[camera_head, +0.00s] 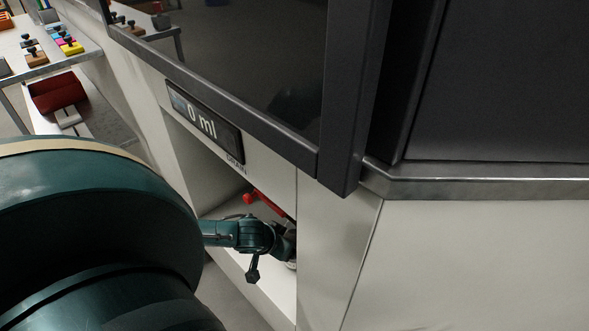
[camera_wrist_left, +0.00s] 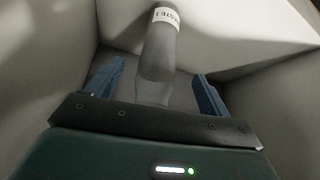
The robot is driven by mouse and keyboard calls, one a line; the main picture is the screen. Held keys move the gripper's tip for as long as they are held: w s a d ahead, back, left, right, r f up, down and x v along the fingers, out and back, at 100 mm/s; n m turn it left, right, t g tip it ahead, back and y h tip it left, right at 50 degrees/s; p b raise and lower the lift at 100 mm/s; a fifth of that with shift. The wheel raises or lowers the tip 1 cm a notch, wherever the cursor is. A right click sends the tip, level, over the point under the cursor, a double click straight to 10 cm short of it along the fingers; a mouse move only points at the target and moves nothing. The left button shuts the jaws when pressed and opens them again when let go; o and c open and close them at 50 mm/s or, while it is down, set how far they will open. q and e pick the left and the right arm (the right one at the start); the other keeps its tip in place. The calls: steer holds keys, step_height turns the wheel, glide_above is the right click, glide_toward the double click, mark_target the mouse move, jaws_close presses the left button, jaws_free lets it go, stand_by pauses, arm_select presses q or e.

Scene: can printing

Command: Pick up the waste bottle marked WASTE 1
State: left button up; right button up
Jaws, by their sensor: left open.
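The waste bottle (camera_wrist_left: 160,50) is a grey cylinder in the left wrist view, with a white band at its far end that reads "WASTE 1". I cannot make out the bottle in the head view. My right gripper is not in view.
The bay's pale walls (camera_wrist_left: 60,60) stand close around my gripper. A red valve handle (camera_head: 262,202) is just above my wrist. A display (camera_head: 205,122) reading "0 ml" is above the bay.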

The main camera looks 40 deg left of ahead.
arm_select(q)
steer(key=w+b+x, duration=0.1)
steer(key=b+x, duration=0.1)
steer(key=x, duration=0.4)
steer(key=shift+r, duration=0.4)
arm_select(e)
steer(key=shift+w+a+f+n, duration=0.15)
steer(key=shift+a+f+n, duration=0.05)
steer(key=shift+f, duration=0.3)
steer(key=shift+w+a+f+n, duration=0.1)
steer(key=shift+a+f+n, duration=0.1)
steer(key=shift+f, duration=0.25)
arm_select(q)
steer(key=shift+c, duration=0.5)
